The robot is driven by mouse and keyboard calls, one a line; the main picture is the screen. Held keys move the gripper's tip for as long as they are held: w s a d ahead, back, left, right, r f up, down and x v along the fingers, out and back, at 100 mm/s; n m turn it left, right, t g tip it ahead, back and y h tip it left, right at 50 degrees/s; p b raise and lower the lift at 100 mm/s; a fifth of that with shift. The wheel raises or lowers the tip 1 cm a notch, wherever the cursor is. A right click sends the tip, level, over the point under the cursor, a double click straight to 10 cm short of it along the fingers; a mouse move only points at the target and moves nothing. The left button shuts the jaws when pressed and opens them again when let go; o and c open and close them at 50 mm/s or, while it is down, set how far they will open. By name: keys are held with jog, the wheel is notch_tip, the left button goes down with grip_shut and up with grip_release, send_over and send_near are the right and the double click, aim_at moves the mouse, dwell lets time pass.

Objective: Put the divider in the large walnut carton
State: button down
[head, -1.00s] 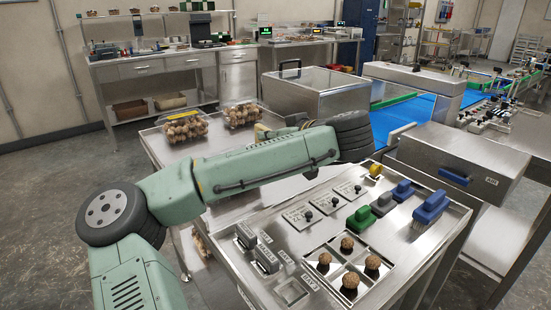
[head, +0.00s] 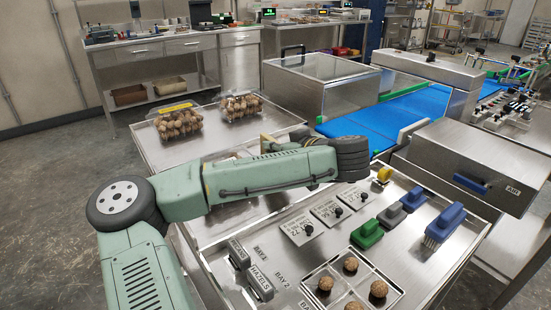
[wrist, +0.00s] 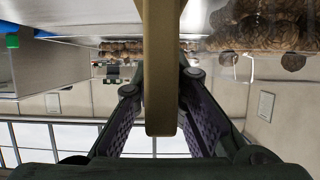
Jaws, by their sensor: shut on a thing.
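My gripper (wrist: 158,115) is shut on a tan, flat strip, which looks like the divider (wrist: 160,65). The strip stands between both fingers in the wrist view. In the head view my arm mostly hides the gripper, and only a small tan edge of the divider (head: 265,143) shows. Two clear cartons of walnuts stand on the steel table behind the arm: one on the left (head: 180,122) with a yellow strip on top, one on the right (head: 241,106). I cannot tell which is the large one. Walnuts behind clear plastic also show in the wrist view (wrist: 262,28), close to the divider.
Another clear container, partly hidden, lies behind my arm. A steel panel (head: 330,225) in front carries labelled tags, coloured brushes and a small tray of walnuts. A clear-sided steel box (head: 340,90) and a blue conveyor (head: 375,120) stand beyond on the right.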

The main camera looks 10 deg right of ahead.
jog(key=shift+f, duration=1.65)
jog(key=shift+f, duration=0.15)
jog(key=c, duration=1.9)
grip_release()
jog(key=shift+r+p, duration=0.35)
jog(key=shift+p, duration=0.05)
jog(key=b+v, duration=0.3)
jog(key=v, duration=0.9)
jog(key=shift+f, duration=0.2)
jog(key=shift+d, duration=0.1)
